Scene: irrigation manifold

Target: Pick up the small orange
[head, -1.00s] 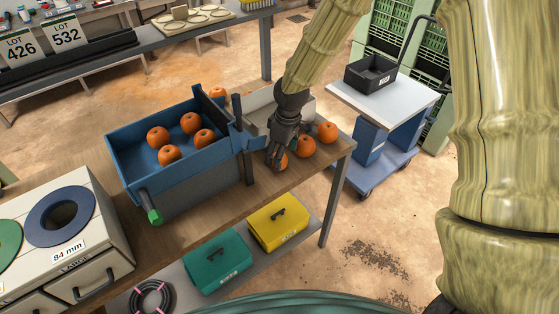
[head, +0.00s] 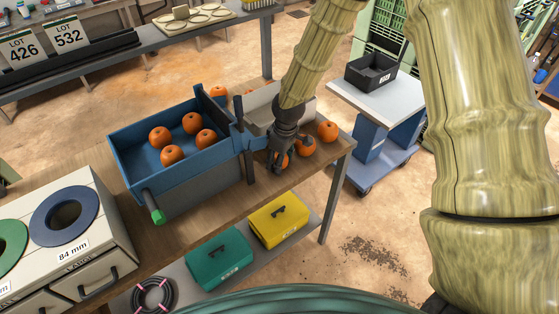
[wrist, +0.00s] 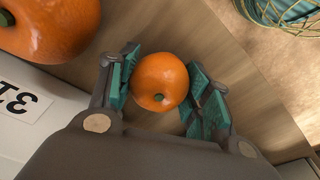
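The small orange (wrist: 160,82) sits on the wooden bench top, between the two fingers of my gripper (wrist: 165,92) in the wrist view. The teal finger pads stand on either side of it, very close, with narrow gaps still showing. In the head view my gripper (head: 277,167) points down at the bench, right of the blue crate, and mostly hides this orange (head: 285,161). A larger orange (wrist: 50,22) lies at the upper left of the wrist view. In the head view two more oranges (head: 305,147) (head: 328,131) lie to the right of my gripper.
A blue crate (head: 128,171) holding several oranges stands left of my gripper. A pale bin (head: 262,112) is behind it, and its lettered side (wrist: 22,105) shows in the wrist view. A cart with a black tray (head: 371,72) stands to the right. The bench's front edge is close.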

